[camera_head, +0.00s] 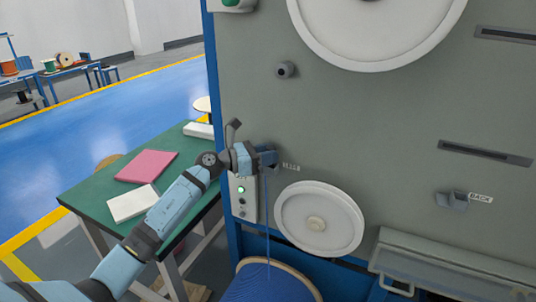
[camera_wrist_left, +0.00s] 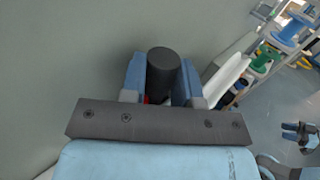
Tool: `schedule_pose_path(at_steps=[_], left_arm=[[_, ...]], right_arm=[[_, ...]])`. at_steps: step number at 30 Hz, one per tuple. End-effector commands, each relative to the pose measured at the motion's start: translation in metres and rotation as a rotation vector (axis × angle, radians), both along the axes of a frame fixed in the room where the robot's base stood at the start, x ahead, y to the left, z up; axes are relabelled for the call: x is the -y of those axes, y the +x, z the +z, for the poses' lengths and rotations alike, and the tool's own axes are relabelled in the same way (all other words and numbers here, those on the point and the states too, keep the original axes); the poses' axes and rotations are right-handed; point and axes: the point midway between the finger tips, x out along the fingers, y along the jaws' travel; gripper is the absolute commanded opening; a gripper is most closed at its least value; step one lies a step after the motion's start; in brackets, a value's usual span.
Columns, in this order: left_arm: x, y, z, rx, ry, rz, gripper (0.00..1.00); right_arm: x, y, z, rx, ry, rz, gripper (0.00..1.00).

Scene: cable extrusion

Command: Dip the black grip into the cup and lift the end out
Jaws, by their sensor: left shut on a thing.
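My left gripper (camera_head: 266,157) is in front of the grey machine panel (camera_head: 390,120), beside a small label. In the left wrist view, its two blue fingers are shut on the black grip (camera_wrist_left: 163,72), a short dark cylinder with its round end showing. A little red shows below the grip, between the fingers. A thin blue cable (camera_head: 267,215) hangs from the gripper toward a blue-wound spool (camera_head: 268,285) at the bottom of the head view. I cannot make out a cup in either view.
A white wheel (camera_head: 318,222) is mounted just right of the cable. A control box with a green light (camera_head: 241,190) is below the gripper. A green table (camera_head: 92,199) with a pink block (camera_head: 147,166) stands to the left. A hook (camera_head: 452,201) labelled BACK is on the panel.

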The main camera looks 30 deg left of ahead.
Motion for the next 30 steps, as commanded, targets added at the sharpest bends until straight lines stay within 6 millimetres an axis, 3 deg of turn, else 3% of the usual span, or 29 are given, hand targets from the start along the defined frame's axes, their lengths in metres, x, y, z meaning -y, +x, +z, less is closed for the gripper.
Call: schedule_pose_path(at_steps=[22,30], left_arm=[[0.000,0.000,0.040,0.001,0.000,0.000,0.06],[0.000,0.000,0.042,0.000,0.000,0.000,0.06]], right_arm=[[0.000,0.000,0.027,0.000,0.000,0.000,0.43],[0.000,0.000,0.029,0.000,0.000,0.000,0.43]])
